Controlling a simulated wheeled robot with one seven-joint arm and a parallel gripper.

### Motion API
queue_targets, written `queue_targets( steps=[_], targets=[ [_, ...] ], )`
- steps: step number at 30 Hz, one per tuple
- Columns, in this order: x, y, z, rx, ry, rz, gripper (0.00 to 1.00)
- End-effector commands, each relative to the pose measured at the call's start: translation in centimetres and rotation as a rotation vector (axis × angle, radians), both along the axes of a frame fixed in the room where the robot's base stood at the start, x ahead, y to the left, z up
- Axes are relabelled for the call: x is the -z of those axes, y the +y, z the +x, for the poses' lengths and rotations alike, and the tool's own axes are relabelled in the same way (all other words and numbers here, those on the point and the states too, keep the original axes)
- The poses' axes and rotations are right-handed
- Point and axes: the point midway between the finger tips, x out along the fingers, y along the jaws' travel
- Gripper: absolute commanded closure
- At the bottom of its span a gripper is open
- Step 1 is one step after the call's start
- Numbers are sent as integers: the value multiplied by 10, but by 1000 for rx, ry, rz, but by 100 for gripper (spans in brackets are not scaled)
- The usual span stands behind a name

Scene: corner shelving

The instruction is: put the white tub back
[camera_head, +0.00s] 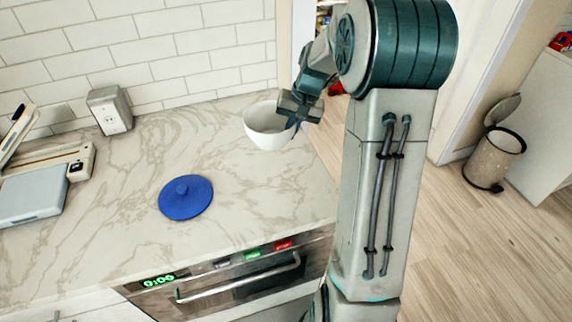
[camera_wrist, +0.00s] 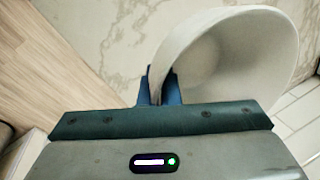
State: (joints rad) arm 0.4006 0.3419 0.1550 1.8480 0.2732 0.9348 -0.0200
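The white tub (camera_head: 262,128) is a round, open bowl shape at the back right of the marble counter, near its right end. In the wrist view the tub (camera_wrist: 235,45) fills the upper right, its opening turned partly toward the camera. My gripper (camera_head: 294,125) reaches the tub's right side from above. In the wrist view the blue fingers of my gripper (camera_wrist: 159,86) are on both sides of the tub's wall at the rim, close against it. I cannot tell whether the tub's base touches the counter.
An oven front (camera_head: 230,282) is below. A bin (camera_head: 494,158) stands on the floor at right.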

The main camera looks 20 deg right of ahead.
Motion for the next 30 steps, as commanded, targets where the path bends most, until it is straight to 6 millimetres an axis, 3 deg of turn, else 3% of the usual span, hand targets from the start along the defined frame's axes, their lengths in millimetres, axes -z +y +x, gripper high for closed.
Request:
queue_targets(
  steps=[6,12,16,24,30],
  targets=[
    [21,17,-36,-1,3,1,100],
    [35,26,-54,-2,1,-1,100],
    [42,28,-56,-2,1,1,100],
    [74,28,-56,-2,1,1,100],
    [77,28,-56,-3,-1,0,100]
  ],
)
